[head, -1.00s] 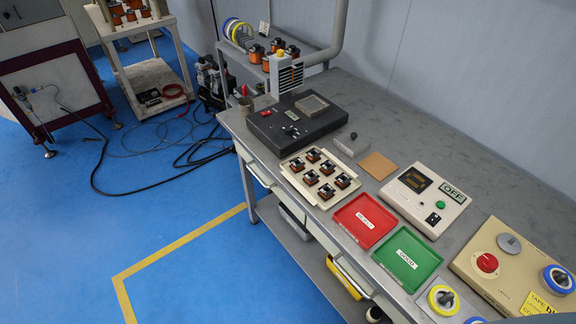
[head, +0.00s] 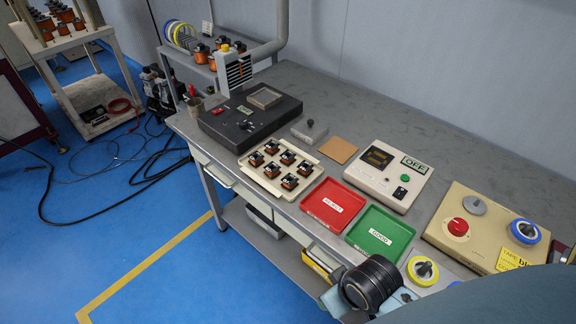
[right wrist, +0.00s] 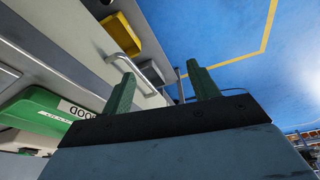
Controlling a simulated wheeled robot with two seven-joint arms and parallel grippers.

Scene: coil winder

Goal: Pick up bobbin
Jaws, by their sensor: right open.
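Several bobbins (head: 271,147) with copper-coloured windings and dark tops stand in two rows in a beige tray (head: 262,184) on the bench. My right gripper (right wrist: 160,70) shows in the right wrist view with its two green fingers apart and nothing between them. In the head view my right arm comes in at the bottom right, over the front edge of the bench. It is well apart from the bobbin tray, and its fingertips cannot be made out there. My left gripper is not in view.
Beside the tray are a red tray (head: 332,206), a green tray (head: 380,232), a black device (head: 235,125) and a beige tester (head: 388,177). A winder box (head: 455,245) stands at right. A yellow bin (head: 318,264) is below the bench edge.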

